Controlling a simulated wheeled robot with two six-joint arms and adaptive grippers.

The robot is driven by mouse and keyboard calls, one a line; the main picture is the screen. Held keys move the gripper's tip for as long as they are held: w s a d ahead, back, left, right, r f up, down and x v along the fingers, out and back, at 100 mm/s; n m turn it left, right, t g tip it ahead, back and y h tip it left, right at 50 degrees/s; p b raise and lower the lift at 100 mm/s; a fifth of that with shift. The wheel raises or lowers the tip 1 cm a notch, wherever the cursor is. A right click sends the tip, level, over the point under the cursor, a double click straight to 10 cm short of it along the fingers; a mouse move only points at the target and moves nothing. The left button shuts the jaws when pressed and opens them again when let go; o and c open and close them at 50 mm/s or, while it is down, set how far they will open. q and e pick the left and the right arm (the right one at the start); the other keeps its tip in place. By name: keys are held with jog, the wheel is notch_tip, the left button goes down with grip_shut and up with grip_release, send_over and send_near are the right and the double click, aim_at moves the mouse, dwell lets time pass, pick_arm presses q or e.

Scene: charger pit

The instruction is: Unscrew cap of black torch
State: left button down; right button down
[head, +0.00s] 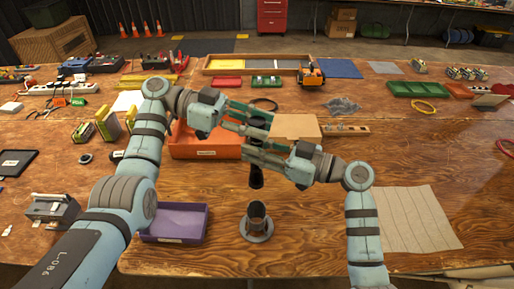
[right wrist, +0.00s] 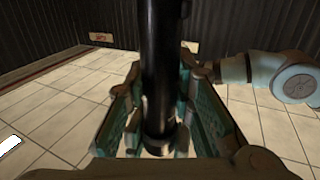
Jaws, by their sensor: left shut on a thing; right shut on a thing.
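My right gripper (head: 250,150) is shut around the torch's middle. In the right wrist view the black torch (right wrist: 162,60) stands between the green-padded fingers of my right gripper (right wrist: 160,135). My left gripper (head: 250,118) is higher and shut on the torch's upper end. The fingers hide that end, so I cannot make out the cap or its seam.
An orange tray (head: 205,151) and a cardboard box (head: 296,127) lie behind the grippers. A purple tray (head: 175,223) is at the front left. A beige cloth (head: 415,220) lies at the right. The wood around the holder is clear.

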pick_arm(q)
jog(key=n+t, duration=0.2)
jog(key=t, duration=0.1)
jog(key=n+t, duration=0.3)
jog(key=t, duration=0.1)
jog(key=shift+s+a, duration=0.1)
jog(key=shift+s, duration=0.05)
jog(key=shift+f+n+t, duration=0.1)
jog(key=shift+n+t, duration=0.4)
jog(key=shift+t, duration=0.1)
jog(key=n+t+y, duration=0.2)
jog(key=n+t, duration=0.1)
jog(key=t, duration=0.1)
jog(key=shift+n, duration=0.3)
jog(key=shift+s+d+n+t+y, duration=0.1)
jog(key=shift+d+n+t+y, duration=0.1)
jog(key=shift+n+t+y, duration=0.6)
jog(key=c, duration=1.7)
grip_release()
jog(key=o, duration=0.4)
jog(key=shift+w+a, duration=0.15)
jog(key=shift+w, duration=0.05)
